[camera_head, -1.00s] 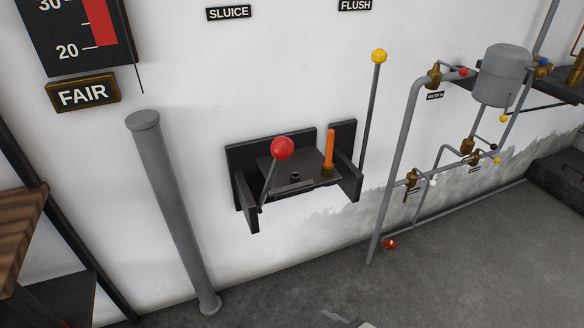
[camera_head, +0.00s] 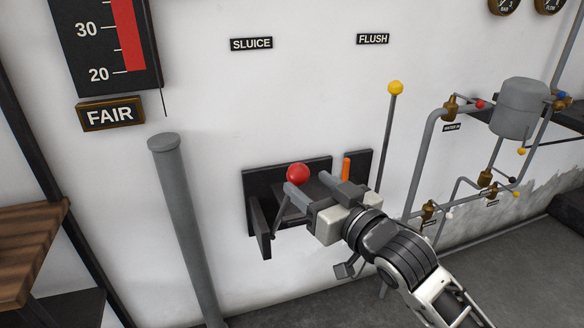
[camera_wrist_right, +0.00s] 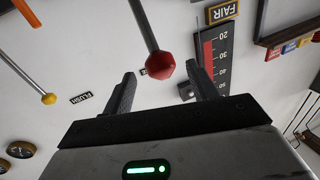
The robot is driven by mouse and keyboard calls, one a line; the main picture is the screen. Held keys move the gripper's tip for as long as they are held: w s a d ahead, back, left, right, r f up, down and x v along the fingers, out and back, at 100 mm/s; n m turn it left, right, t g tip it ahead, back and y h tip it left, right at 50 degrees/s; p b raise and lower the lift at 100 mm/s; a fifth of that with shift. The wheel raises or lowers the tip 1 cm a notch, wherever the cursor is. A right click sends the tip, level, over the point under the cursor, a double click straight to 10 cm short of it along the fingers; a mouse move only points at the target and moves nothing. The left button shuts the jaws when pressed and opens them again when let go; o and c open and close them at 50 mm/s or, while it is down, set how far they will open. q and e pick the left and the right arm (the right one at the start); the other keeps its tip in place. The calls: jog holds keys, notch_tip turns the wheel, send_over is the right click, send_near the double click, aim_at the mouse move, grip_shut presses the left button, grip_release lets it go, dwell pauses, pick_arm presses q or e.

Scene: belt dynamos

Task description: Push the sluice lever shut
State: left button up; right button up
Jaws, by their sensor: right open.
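My left gripper is not in view.
A yellow-knobbed lever (camera_head: 395,88) rises further right, near pipes and a grey tank (camera_head: 520,106). A thick grey post (camera_head: 182,220) stands to the left. A wooden shelf (camera_head: 30,250) is at far left.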

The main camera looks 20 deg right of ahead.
aim_at(292, 171)
jog(key=x, duration=0.6)
jog(key=shift+w+a, duration=0.15)
jog(key=shift+w, duration=0.2)
